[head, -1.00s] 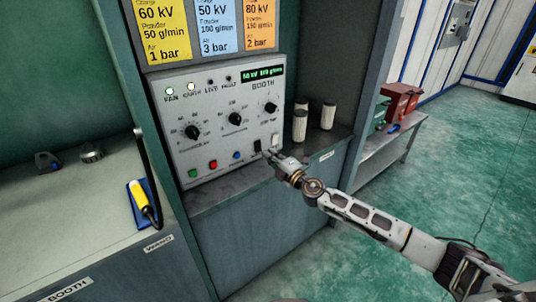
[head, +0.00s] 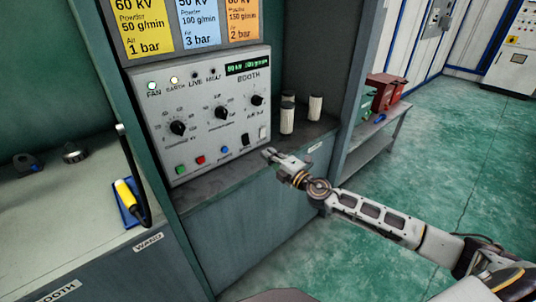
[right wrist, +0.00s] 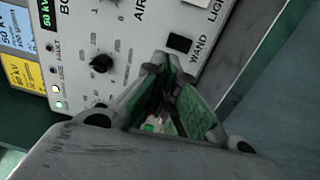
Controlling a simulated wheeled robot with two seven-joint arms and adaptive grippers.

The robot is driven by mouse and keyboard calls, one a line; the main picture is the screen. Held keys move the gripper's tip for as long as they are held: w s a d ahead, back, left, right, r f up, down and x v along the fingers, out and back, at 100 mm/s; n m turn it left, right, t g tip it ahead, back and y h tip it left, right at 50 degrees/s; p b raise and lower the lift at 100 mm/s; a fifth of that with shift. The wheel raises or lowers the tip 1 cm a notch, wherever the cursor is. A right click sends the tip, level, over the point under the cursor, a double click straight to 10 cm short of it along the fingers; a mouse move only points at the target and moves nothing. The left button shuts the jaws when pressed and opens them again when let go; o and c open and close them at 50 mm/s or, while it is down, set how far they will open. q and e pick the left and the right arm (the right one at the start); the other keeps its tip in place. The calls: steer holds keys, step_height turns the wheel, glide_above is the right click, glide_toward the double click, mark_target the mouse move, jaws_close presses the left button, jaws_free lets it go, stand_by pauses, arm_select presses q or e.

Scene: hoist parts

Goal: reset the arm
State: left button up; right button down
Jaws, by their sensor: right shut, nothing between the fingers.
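My right gripper (head: 269,154) is shut and empty, just in front of the lower right corner of the grey BOOTH control panel (head: 205,112). It appears apart from the panel. In the right wrist view its fingertips (right wrist: 166,72) point toward the panel face, close to the black WAND switch (right wrist: 179,43). In the head view that black switch (head: 245,139) and a white switch (head: 262,133) lie just above and left of the fingers. The FAN and EARTH lamps are lit. My left gripper is out of view.
A yellow-handled wand (head: 126,196) rests in a blue holder on the left bench (head: 60,220). Pale cylinders (head: 314,114) stand on the ledge right of the panel. Red boxes (head: 385,92) sit on a side bench. Green floor (head: 440,180) lies open at right.

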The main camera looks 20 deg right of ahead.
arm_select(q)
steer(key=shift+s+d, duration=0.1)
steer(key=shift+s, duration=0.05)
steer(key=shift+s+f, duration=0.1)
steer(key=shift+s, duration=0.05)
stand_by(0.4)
